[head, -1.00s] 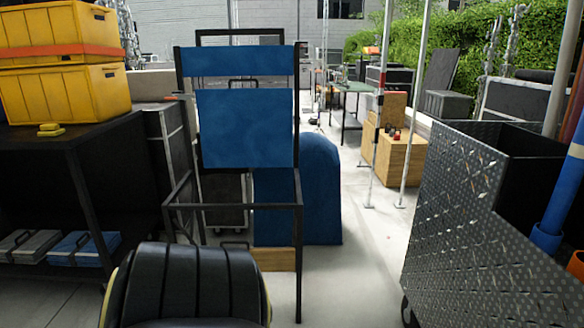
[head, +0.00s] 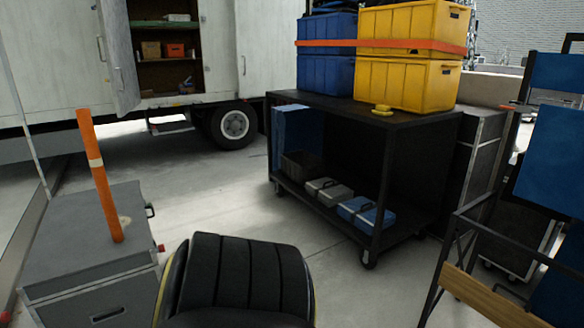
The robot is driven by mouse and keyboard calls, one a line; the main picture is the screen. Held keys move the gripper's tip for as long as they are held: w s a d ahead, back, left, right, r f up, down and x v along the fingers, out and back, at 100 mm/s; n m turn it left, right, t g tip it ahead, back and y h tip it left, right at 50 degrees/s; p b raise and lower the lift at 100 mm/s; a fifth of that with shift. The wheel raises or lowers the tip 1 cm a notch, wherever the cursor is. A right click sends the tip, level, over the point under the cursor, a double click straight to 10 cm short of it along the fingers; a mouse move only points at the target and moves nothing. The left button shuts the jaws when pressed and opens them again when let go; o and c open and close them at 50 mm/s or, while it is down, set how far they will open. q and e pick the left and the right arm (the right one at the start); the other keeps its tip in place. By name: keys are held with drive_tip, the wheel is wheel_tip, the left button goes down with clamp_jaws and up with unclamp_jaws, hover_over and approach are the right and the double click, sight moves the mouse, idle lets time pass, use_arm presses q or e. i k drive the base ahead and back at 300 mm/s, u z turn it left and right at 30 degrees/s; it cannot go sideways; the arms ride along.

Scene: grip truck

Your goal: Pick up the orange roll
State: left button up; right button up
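An upright orange roll (head: 99,176), a long thin tube with a pale band around its middle, stands slightly tilted on a grey case (head: 85,255) at the left in the head view. Its lower end meets the top of the case. Neither of my grippers is in view, so I cannot tell where they are relative to it or whether they are open or shut.
A black wheeled cart (head: 400,140) carries yellow bins (head: 405,85) and blue bins (head: 326,70), with small cases on its lower shelf. A white truck (head: 50,70) stands behind. A blue folding chair (head: 548,150) is at the right.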

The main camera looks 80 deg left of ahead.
sight(83, 116)
drive_tip(key=u, duration=3.85)
